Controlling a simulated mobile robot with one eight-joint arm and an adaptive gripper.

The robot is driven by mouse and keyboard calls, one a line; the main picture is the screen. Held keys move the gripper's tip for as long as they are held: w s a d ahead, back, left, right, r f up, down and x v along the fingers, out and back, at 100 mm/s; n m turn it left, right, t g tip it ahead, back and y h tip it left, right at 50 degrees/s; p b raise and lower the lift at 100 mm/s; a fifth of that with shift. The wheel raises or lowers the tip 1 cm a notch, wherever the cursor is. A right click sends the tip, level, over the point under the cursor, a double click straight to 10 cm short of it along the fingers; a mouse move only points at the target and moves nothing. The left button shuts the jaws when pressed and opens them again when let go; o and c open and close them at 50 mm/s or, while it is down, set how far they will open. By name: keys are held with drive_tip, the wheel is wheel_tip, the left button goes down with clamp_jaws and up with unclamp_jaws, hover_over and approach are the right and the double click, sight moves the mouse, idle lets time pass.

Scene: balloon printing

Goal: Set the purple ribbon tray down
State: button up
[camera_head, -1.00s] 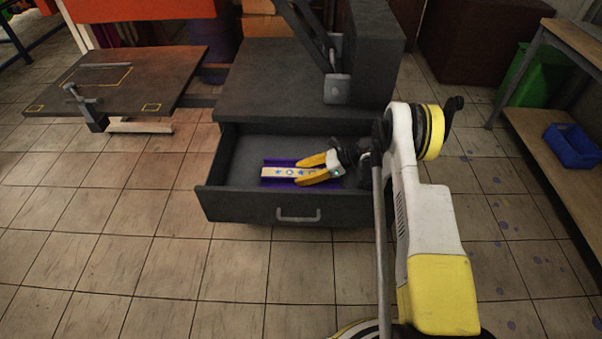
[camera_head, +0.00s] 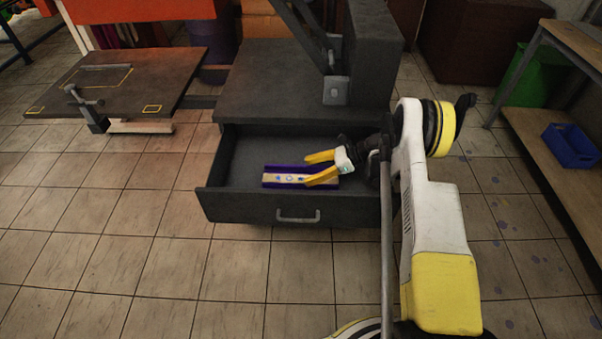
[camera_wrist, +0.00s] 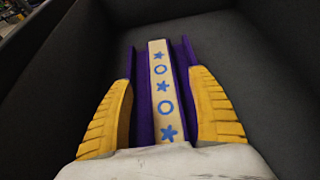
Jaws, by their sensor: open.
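The purple ribbon tray (camera_head: 271,180) lies inside the open grey drawer (camera_head: 232,178). It holds a cream strip (camera_head: 291,179) with blue stars and circles. My gripper (camera_head: 307,170) is open, its yellow fingers at the right end of the tray. In the wrist view, the purple tray (camera_wrist: 144,112) lies between the two fingers of my gripper (camera_wrist: 161,105), with the strip (camera_wrist: 160,85) down its middle. The tray appears to rest on the drawer floor. The tray's near end is hidden by my gripper's palm.
The drawer's front panel (camera_head: 255,209) with its handle stands close in front of the tray. The dark cabinet top (camera_head: 270,85) is behind. A dark table with a clamp (camera_head: 88,108) is at left. Bare drawer floor lies left of the tray.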

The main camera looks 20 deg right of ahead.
drive_tip(key=p+v, duration=0.2)
drive_tip(key=v, duration=0.6)
drive_tip(key=shift+r, duration=0.1)
drive_tip(key=w+a+r+m+t, duration=0.1)
drive_tip(key=w+r+m+t, duration=0.2)
drive_tip(key=r, duration=0.6)
drive_tip(key=w+a+r+m+t, duration=0.1)
drive_tip(key=w+a+r+t, duration=0.1)
drive_tip(key=w+r, duration=0.45)
wheel_tip(320, 180, up, 36)
drive_tip(key=d+m+t+h, duration=0.2)
drive_tip(key=m+t+h, duration=0.75)
drive_tip(key=m, duration=1.05)
drive_tip(key=s+d+f+m+g+h, duration=0.1)
drive_tip(key=s+m+g+h, duration=0.35)
drive_tip(key=s+m, duration=1.2)
drive_tip(key=s+a+f+m+g+y, duration=0.1)
drive_tip(key=s+a+f+m+g, duration=0.2)
drive_tip(key=s+f, duration=0.6)
drive_tip(key=s+a+f+m+g+y, duration=0.1)
drive_tip(key=s+a+f+m+g, duration=0.2)
drive_tip(key=s+a+f+m, duration=0.4)
drive_tip(key=s+f, duration=0.2)
drive_tip(key=s, duration=0.4)
drive_tip(key=shift+s+a+g, duration=0.2)
drive_tip(key=shift+s+g, duration=0.1)
drive_tip(key=shift+g, duration=0.1)
